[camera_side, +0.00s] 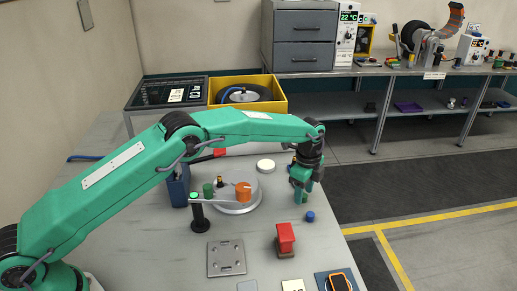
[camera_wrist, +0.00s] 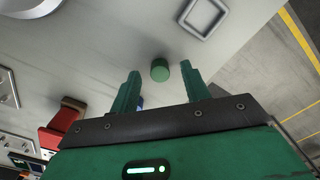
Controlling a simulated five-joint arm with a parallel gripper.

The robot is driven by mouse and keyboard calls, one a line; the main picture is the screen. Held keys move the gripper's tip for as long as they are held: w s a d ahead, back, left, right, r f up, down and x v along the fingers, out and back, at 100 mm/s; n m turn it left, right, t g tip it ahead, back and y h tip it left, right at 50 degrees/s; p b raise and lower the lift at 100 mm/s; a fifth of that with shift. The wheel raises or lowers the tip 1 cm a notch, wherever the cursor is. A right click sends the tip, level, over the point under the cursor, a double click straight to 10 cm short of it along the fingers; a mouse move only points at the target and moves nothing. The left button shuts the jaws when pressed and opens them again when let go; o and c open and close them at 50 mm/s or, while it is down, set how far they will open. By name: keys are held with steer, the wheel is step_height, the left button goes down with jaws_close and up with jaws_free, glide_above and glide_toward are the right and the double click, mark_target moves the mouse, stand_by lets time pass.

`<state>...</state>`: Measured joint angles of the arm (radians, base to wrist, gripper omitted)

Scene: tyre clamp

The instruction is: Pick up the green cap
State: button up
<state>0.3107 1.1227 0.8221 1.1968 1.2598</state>
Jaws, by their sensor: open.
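The green cap (camera_wrist: 160,70) is a small round cylinder standing on the grey bench. In the wrist view it lies between the tips of my gripper's two green fingers (camera_wrist: 160,82), with a gap on each side. The fingers are apart and hold nothing. In the side view my gripper (camera_side: 300,187) points down over the right part of the bench. A bit of green shows at its fingertips, but I cannot clearly tell cap from finger there.
A blue cap (camera_side: 310,216) stands just in front of my gripper, and a red block (camera_side: 286,238) stands nearer the front. A round fixture with an orange cylinder (camera_side: 243,192) is to the left. The bench edge is close on the right.

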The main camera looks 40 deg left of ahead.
mark_target(304, 195)
steer(key=shift+f, duration=0.35)
jaws_close()
stand_by(0.4)
steer(key=shift+r, duration=0.75)
step_height(304, 195, up, 3)
steer(key=shift+f, duration=0.1)
steer(key=s+d+r, duration=0.6)
steer(key=s+d, duration=0.1)
steer(key=s, duration=0.1)
steer(key=shift+s+d+r, duration=0.35)
steer(key=shift+s+r, duration=0.05)
